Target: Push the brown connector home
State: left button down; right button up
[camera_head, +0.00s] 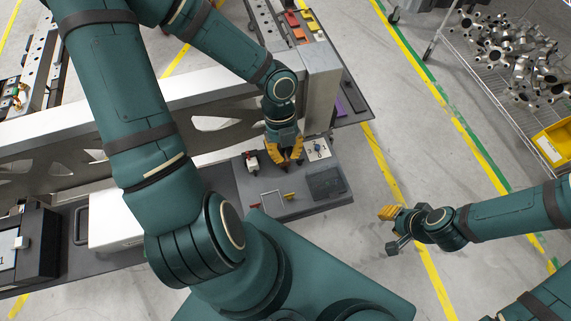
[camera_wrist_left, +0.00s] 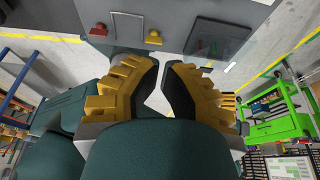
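My left gripper (camera_head: 285,163) reaches down over the grey fixture panel (camera_head: 240,185), between a white block with a red top (camera_head: 251,160) and a white plate with a round dial (camera_head: 318,148). Its yellow fingers slant toward each other. In the left wrist view its tips (camera_wrist_left: 162,64) are close together with a narrow gap, and I cannot make out anything held between them. The brown connector cannot be picked out; the fingers may hide it. My right gripper (camera_head: 392,229) hangs over the floor at the right, away from the panel; its finger opening is unclear.
A wire handle (camera_head: 270,198) and a dark rectangular pad (camera_head: 325,183) lie on the panel's near part. A long metal beam (camera_head: 200,90) runs behind the panel. A rack with metal parts and a yellow bin (camera_head: 556,143) stands at the right. The floor between is clear.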

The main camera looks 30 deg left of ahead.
pick_arm(q)
jog(key=shift+f, duration=0.1)
jog(key=b+x, duration=0.5)
jog(key=x, duration=0.4)
jog(key=shift+d+f, duration=0.15)
jog(key=shift+f, duration=0.15)
jog(key=shift+w+a+f, duration=0.15)
jog(key=shift+a+f, duration=0.05)
jog(key=shift+a, duration=0.05)
jog(key=shift+w+a+r+p, duration=0.15)
jog(key=shift+w+a+p, duration=0.3)
jog(key=shift+w+a, duration=0.65)
jog(key=shift+a, duration=0.15)
